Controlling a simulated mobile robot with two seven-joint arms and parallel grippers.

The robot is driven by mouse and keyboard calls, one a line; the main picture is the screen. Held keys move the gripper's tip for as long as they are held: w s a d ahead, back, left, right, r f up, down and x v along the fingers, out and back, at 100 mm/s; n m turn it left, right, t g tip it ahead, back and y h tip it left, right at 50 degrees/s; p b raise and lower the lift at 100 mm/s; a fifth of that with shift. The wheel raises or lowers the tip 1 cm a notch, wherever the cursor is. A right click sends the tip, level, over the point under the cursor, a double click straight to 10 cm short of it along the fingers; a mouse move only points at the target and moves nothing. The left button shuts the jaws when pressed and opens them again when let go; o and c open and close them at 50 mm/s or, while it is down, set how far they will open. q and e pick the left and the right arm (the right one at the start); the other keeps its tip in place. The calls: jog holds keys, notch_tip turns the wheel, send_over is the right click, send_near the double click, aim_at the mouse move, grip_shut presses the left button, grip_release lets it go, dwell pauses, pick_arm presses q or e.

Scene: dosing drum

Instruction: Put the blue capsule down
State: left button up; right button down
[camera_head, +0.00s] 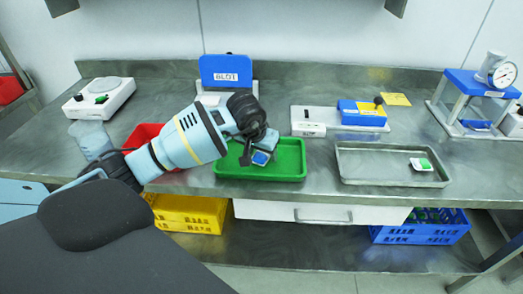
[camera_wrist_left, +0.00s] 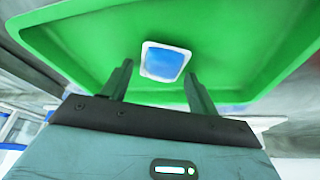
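The blue capsule (camera_head: 261,158), a small white-rimmed piece with a blue face, is in the green tray (camera_head: 293,173), right below my left gripper (camera_head: 258,149). In the left wrist view the capsule (camera_wrist_left: 165,62) lies against the green tray floor (camera_wrist_left: 100,40), just beyond and between the fingertips (camera_wrist_left: 159,70). The two fingers stand apart, with a gap visible at the capsule's left side; the right fingertip is close to its edge. The gripper body hides part of the tray in the head view. My right gripper is not in view.
A red tray (camera_head: 143,134) sits partly behind my left arm. A metal tray (camera_head: 375,176) with a green-and-white piece (camera_head: 421,164) is to the right. Behind stand a blue BLOT stand (camera_head: 226,71), a white-and-blue device (camera_head: 360,113) and a dial-gauge press (camera_head: 480,84).

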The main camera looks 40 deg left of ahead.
pick_arm(q)
jog(key=shift+r, duration=0.1)
jog(key=shift+r, duration=0.25)
jog(key=v, duration=1.1)
jog(key=shift+s+r+p, duration=0.15)
jog(key=shift+r+p, duration=0.15)
